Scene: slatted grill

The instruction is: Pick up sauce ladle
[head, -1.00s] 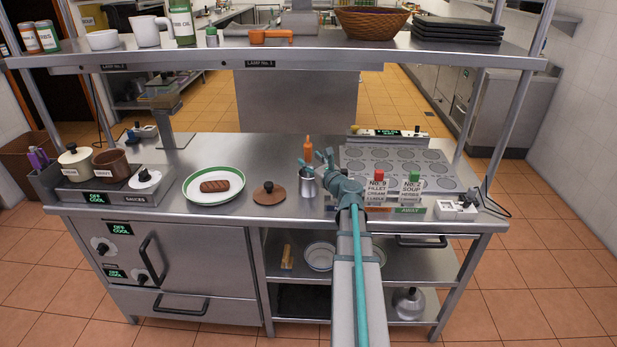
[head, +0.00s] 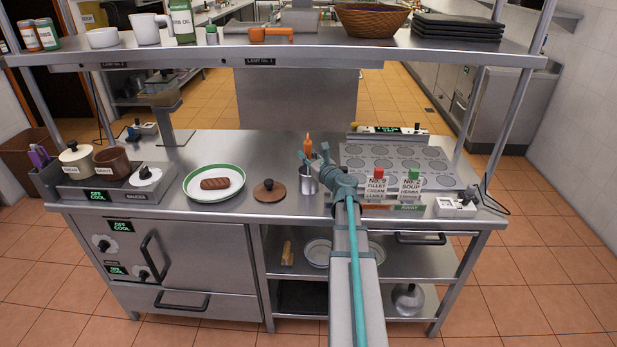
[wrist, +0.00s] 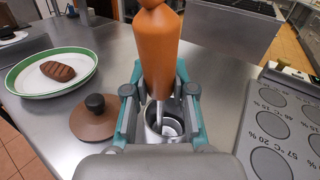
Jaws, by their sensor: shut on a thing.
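The sauce ladle shows as an orange handle (wrist: 160,50) with a thin metal stem running down into a metal cup (wrist: 150,118). In the head view its orange handle (head: 308,146) stands upright above the metal cup (head: 308,182). My gripper (wrist: 160,95) is shut on the ladle, with one teal finger on each side of the handle's lower part. In the head view my gripper (head: 314,157) reaches in from the right, just above the cup. The ladle's bowl is inside the cup and hard to make out.
A brown lid (head: 269,190) lies left of the cup. A green-rimmed plate (head: 188,190) holds a steak (head: 215,183). An overhead shelf (head: 330,50) crosses above.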

